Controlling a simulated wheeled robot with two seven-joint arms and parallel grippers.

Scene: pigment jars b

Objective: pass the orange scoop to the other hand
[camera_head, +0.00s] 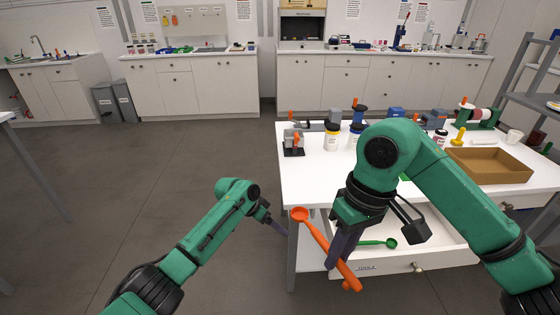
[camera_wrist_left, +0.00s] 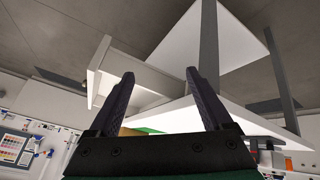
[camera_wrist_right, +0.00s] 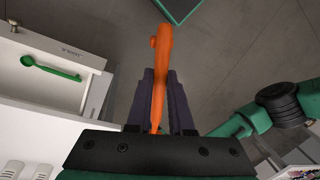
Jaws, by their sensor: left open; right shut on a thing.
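The orange scoop (camera_head: 322,243) is held by my right gripper (camera_head: 340,250) in front of the table, tilted with its round bowl up to the left and its handle end down to the right. In the right wrist view the scoop (camera_wrist_right: 162,75) runs between the shut fingers (camera_wrist_right: 158,95). My left gripper (camera_head: 277,226) is open and empty, to the left of the scoop's bowl and apart from it. In the left wrist view its two fingers (camera_wrist_left: 160,95) stand wide apart with nothing between them.
An open drawer (camera_head: 430,258) under the white table (camera_head: 305,168) holds a green scoop (camera_head: 385,243), also in the right wrist view (camera_wrist_right: 50,68). On the table stand jars (camera_head: 332,138), a grey device (camera_head: 293,140) and a brown tray (camera_head: 488,166). The floor at left is clear.

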